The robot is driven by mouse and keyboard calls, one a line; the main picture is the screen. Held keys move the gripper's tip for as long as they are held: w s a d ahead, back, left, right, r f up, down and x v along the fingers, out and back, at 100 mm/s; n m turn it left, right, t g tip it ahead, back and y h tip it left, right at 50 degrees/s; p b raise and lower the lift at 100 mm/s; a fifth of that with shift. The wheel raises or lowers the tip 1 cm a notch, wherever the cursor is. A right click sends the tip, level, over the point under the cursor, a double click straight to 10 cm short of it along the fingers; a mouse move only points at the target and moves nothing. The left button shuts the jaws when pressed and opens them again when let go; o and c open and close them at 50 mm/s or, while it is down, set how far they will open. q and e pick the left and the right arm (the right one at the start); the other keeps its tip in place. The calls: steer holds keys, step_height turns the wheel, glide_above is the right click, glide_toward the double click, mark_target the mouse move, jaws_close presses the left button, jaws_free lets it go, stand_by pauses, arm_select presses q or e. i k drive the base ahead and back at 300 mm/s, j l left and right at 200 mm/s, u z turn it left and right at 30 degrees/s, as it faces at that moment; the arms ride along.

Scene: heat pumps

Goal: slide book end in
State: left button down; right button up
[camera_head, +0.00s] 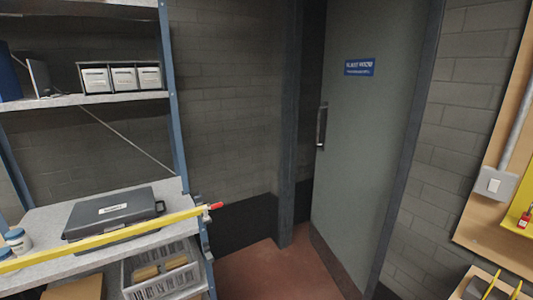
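The book end (38,78) looks like a thin grey upright plate on the upper shelf (60,101) at the left. A blue object (9,75), perhaps a binder, stands to its left at the picture edge, partly cut off. A gap shows between the two. To the right of the book end stands a rack of white boxes (123,78) with labels. Neither of my grippers shows in the head view.
A lower shelf (45,220) carries a black case (113,211) and small jars (17,240). A yellow bar (110,237) with a red tip crosses its front. A grey crate (160,282) sits below. A door (365,120) stands right; red floor (275,270) is clear.

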mark_target(40, 74)
steer(key=i+j+u, duration=0.2)
steer(key=j, duration=0.3)
steer(key=i+j+u, duration=0.2)
steer(key=j, duration=0.35)
steer(key=i+j+u, duration=0.1)
steer(key=j+u, duration=0.15)
steer(key=j, duration=0.25)
steer(key=i+j+u, duration=0.2)
steer(key=j, duration=0.25)
steer(key=i+j+u, duration=0.2)
steer(key=i+j, duration=0.1)
steer(key=j, duration=0.1)
